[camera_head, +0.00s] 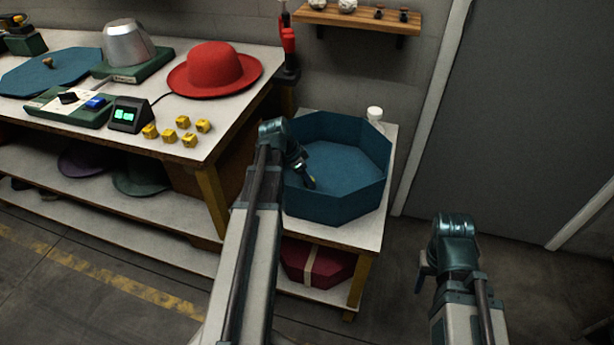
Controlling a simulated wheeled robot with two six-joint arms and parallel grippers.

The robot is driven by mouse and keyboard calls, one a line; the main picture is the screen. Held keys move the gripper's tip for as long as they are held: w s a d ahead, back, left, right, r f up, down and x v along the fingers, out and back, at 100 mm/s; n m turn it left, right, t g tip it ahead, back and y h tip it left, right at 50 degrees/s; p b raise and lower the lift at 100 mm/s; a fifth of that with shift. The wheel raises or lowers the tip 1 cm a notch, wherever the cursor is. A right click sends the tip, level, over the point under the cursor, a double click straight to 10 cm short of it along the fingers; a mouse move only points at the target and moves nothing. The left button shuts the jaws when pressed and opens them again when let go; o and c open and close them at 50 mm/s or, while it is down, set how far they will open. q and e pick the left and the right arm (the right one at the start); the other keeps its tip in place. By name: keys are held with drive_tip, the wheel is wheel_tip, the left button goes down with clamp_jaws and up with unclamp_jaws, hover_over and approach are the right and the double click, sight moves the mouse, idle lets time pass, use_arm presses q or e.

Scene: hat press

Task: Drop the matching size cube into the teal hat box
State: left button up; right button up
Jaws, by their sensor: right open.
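The teal hat box (335,205), an open octagonal box, stands on the low side table. My left arm reaches over its left side. The left gripper (308,183) is small and dark over the box interior, with a yellowish spot at its tip; I cannot tell whether that is a cube. Several yellow cubes (183,122) with dark marks sit near the front right corner of the workbench, close to the small display (130,115) with green digits too small to read. My right gripper (424,268) is open, low over the floor right of the side table, mostly hidden by its arm.
A red hat (213,70), a metal hat form (127,43) and a green control panel (68,107) occupy the workbench. A teal lid (50,68) lies at left. A white-capped bottle (375,114) stands behind the box. A maroon box (318,264) sits on the lower shelf.

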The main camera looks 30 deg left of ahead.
use_arm(q)
drive_tip(key=p+v, duration=1)
drive_tip(key=v, duration=0.2)
drive_tip(key=shift+r+p, duration=0.2)
drive_tip(key=shift+p, duration=0.1)
drive_tip(key=s+d+r+n+g+y+p, duration=0.1)
drive_tip(key=s+d+r+p, duration=0.2)
drive_tip(key=d, duration=0.8)
drive_tip(key=s+d+r+g+y+p, duration=0.1)
drive_tip(key=s+d+r+g+p, duration=0.1)
drive_tip(key=d, duration=0.9)
drive_tip(key=s+d+r+n+g+y+p, duration=0.1)
drive_tip(key=s+d+r+p, duration=0.3)
drive_tip(key=d, duration=0.7)
drive_tip(key=shift+s+d+r+n+y+p, duration=0.2)
drive_tip(key=shift+s+d+n+y+p, duration=0.15)
drive_tip(key=shift+s+p, duration=0.75)
